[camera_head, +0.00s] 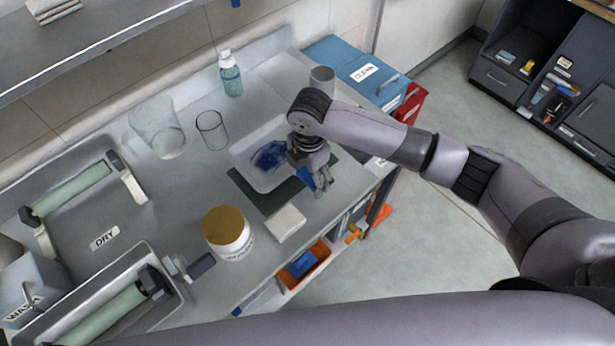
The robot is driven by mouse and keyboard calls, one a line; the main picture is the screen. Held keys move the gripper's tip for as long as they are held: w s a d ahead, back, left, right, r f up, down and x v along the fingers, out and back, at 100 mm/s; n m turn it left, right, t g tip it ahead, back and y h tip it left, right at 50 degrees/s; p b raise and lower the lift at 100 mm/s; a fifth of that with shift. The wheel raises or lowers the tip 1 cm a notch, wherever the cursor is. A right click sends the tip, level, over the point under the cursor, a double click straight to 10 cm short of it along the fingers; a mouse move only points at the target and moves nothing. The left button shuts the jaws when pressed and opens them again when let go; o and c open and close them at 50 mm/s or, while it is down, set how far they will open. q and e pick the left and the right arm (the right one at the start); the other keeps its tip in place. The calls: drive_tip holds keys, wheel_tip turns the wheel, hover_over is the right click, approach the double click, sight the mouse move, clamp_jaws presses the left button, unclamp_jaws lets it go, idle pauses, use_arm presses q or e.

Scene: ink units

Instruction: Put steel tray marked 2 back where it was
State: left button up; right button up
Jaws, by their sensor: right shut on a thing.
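A pale shallow tray (243,167) with dark blue ink in it is at the middle of the bench, over the back part of a dark green mat (262,198). I take it for the steel tray; no number 2 is readable on it. My right gripper (321,179) is at the tray's right edge, pointing down and shut on that edge. The wrist hides part of the tray's right side. I cannot tell whether the tray rests on the mat or is slightly raised. My left gripper is not in view.
A white block (286,222) and a gold-lidded jar (227,233) stand in front of the mat. Roller units (75,190) fill the left. A blue box (345,65) is at the back right.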

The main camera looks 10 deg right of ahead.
wheel_tip(320, 180, down, 2)
drive_tip(key=shift+f, duration=0.4)
drive_tip(key=shift+f, duration=0.15)
drive_tip(key=o, duration=1.2)
drive_tip(key=shift+o, duration=0.2)
wheel_tip(320, 180, up, 12)
drive_tip(key=shift+s+r+b, duration=0.15)
drive_tip(key=shift+r+b, duration=0.05)
drive_tip(key=shift+b, duration=0.65)
